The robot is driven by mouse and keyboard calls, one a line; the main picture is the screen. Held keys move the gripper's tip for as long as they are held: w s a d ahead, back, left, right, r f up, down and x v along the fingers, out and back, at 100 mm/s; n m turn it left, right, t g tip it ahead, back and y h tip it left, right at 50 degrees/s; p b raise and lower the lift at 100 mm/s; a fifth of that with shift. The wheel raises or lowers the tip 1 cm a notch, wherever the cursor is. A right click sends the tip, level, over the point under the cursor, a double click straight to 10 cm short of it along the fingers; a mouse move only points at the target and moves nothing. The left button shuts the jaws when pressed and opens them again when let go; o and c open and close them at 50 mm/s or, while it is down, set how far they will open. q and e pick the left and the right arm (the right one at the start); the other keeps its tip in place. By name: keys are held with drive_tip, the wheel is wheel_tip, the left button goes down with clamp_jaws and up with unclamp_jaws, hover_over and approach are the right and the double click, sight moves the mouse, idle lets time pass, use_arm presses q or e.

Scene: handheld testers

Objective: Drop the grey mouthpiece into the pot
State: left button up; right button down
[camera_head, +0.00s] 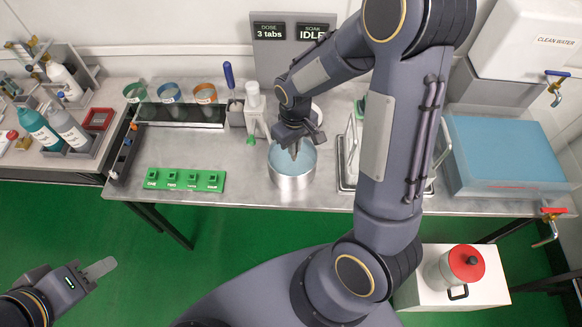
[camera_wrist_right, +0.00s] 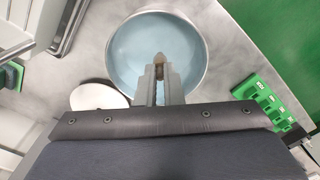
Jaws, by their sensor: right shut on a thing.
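The steel pot (camera_head: 290,183), filled with pale blue liquid, stands near the front edge of the bench. It also shows from above in the right wrist view (camera_wrist_right: 125,50). My right gripper (camera_head: 294,152) is over the pot, pointing down. In the right wrist view its fingers are shut on the small grey mouthpiece (camera_wrist_right: 159,58), whose tip shows between the fingertips above the liquid. In the head view the gripper hides the mouthpiece. My left gripper (camera_head: 98,268) is at the lower left, over the green floor and away from the bench; its finger gap is not clear.
A white disc-shaped lid (camera_wrist_right: 98,97) lies beside the pot.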

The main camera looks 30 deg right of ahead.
drive_tip(key=shift+f, duration=0.8)
drive_tip(key=c, duration=1.5)
unclamp_jaws()
drive_tip(key=shift+r, duration=0.15)
wheel_tip(320, 180, up, 8)
drive_tip(key=shift+f+b, duration=0.15)
drive_tip(key=shift+b, duration=0.2)
drive_tip(key=shift+s, duration=0.1)
